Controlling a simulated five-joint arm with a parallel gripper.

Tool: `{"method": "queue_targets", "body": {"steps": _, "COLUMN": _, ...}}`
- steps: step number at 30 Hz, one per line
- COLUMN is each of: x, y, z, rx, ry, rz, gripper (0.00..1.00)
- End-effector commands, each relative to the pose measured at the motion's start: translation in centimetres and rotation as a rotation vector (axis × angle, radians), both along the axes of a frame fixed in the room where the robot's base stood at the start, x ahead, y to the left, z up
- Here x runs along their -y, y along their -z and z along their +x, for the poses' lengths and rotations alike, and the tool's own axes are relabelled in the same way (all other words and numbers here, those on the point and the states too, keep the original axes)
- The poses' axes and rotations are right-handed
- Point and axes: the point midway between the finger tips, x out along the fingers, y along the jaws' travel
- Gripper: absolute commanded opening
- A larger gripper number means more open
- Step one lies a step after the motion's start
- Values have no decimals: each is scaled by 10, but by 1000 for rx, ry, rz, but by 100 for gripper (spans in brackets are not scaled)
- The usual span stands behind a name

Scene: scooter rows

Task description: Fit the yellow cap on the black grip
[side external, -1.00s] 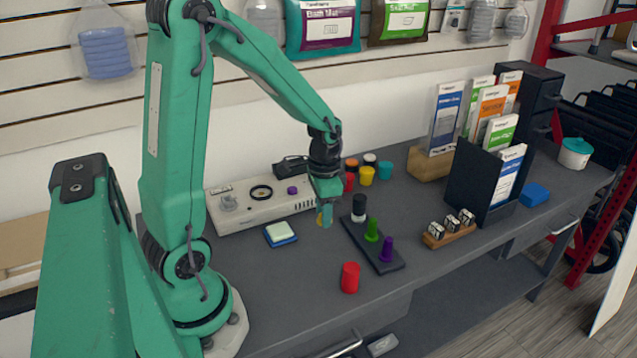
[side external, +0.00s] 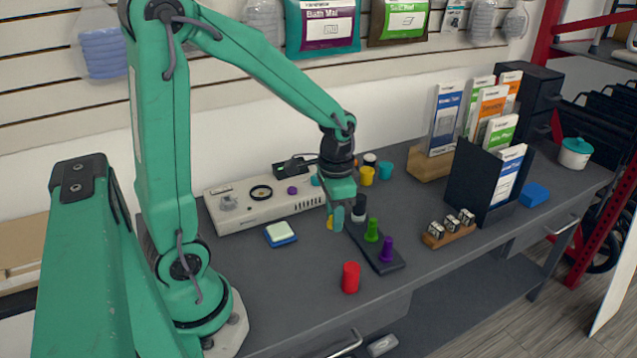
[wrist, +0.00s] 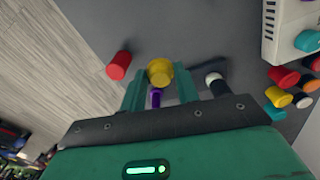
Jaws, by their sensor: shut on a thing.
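My gripper (side external: 336,217) is shut on the yellow cap (side external: 330,222), which hangs above the counter just left of a dark bar (side external: 390,266). In the wrist view the yellow cap (wrist: 160,72) sits between the fingertips of my gripper (wrist: 161,82). At the bar's far end stands a piece with a black upper part and a white lower part (side external: 359,207), partly behind my gripper; it also shows in the wrist view (wrist: 217,85). I cannot tell whether its black part is the grip. A green peg (side external: 372,230) and a purple peg (side external: 387,249) stand nearer on the bar.
A red cylinder (side external: 351,278) stands in front of the bar. Several caps, one yellow (side external: 367,176), stand behind it. A blue-and-white block (side external: 280,233) and a pale panel box (side external: 262,203) lie left. A wooden holder (side external: 449,235) is right. The front-left counter is clear.

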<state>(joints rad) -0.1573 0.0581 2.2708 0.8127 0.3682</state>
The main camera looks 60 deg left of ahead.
Motion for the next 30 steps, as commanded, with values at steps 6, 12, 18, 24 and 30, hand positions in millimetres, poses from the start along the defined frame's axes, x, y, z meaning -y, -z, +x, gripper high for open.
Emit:
{"method": "queue_targets", "body": {"steps": 6, "x": -1, "y": 0, "z": 1, "rx": 0, "ry": -1, "rz": 0, "gripper": 10}}
{"method": "queue_targets", "body": {"steps": 12, "x": -6, "y": -4, "z": 12, "rx": 0, "ry": -5, "rz": 0, "gripper": 10}}
{"method": "queue_targets", "body": {"steps": 18, "x": -20, "y": -13, "z": 37, "rx": 1, "ry": -17, "rz": 0, "gripper": 10}}
{"method": "queue_targets", "body": {"steps": 24, "x": -42, "y": -25, "z": 70, "rx": 1, "ry": -32, "rz": 1, "gripper": 10}}
{"method": "queue_targets", "body": {"steps": 30, "x": -63, "y": -36, "z": 98, "rx": 1, "ry": -46, "rz": 0, "gripper": 10}}
